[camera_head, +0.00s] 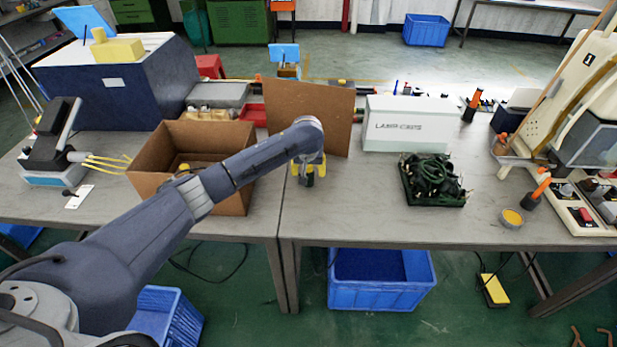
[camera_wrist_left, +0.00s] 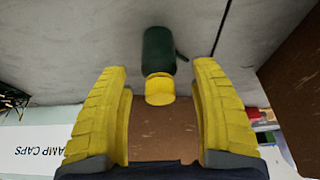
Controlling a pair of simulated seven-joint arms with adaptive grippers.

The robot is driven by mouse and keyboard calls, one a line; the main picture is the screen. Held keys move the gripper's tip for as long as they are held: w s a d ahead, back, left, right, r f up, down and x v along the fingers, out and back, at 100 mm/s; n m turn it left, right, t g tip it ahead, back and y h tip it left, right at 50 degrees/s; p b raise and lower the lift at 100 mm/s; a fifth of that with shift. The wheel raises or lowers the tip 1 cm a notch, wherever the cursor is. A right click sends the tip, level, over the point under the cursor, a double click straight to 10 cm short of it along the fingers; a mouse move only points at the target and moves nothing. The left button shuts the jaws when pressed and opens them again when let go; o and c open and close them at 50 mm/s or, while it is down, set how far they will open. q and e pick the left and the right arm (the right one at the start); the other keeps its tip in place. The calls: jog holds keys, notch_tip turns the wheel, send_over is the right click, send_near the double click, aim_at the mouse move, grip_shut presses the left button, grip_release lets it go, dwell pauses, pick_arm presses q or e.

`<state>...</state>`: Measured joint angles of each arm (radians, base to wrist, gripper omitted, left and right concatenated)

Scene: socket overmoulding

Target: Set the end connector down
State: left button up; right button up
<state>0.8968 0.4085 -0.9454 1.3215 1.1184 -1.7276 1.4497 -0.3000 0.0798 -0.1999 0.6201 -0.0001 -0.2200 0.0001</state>
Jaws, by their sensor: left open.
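The end connector has a dark green cylindrical body (camera_wrist_left: 158,50) and a yellow end (camera_wrist_left: 160,90) in the left wrist view. Its dark part shows small at the table in the head view (camera_head: 308,181). My left gripper (camera_head: 309,168) has yellow ribbed fingers, spread apart on either side of the connector's yellow end in the left wrist view (camera_wrist_left: 160,76). Gaps show on both sides of the yellow end, and no finger is seen touching it. The body appears to rest on the grey table; I cannot tell its exact tilt. My right gripper is out of view.
A white lamp-caps box (camera_head: 410,128) and a black tray (camera_head: 432,201) of dark green coiled cables are to the right. Bare table (camera_head: 355,205) lies between gripper and tray.

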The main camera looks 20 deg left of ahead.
pick_arm(q)
jog(key=shift+x, duration=1.75)
jog(key=shift+s, duration=0.1)
jog(key=shift+c, duration=0.2)
grip_shut()
